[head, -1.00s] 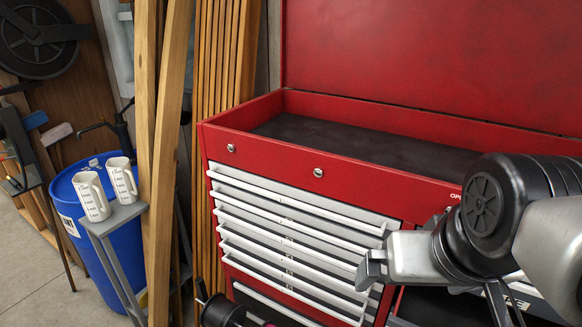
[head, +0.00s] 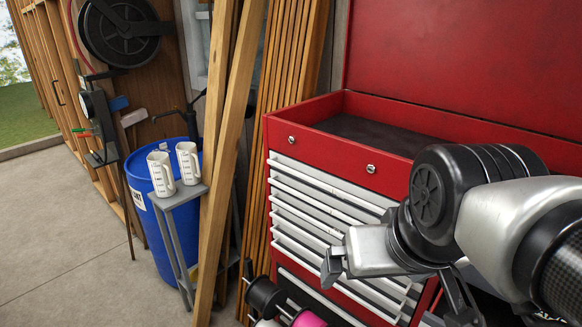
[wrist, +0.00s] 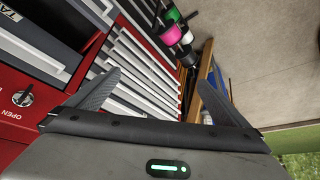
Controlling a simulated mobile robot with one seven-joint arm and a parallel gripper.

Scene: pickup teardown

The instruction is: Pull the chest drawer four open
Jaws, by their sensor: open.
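The red tool chest (head: 318,152) stands at the right in the head view, its lid raised. Its front has a stack of white and grey drawers with long pull rails (head: 310,217); all of these look closed. Which one is drawer four is not marked. The stack also shows in the wrist view (wrist: 140,75), slanting between my fingers. My gripper (head: 330,268) is in front of the chest's drawers in the head view and hides part of the lower ones. In the wrist view its fingers (wrist: 160,92) are spread apart with nothing between them.
Spools (head: 268,297), one pink, sit low beside the chest. A grey stand (head: 180,197) with two white measuring jugs (head: 160,173) and a blue barrel (head: 145,205) stand left. Wooden planks (head: 222,150) lean beside the chest. The concrete floor (head: 80,240) at left is clear.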

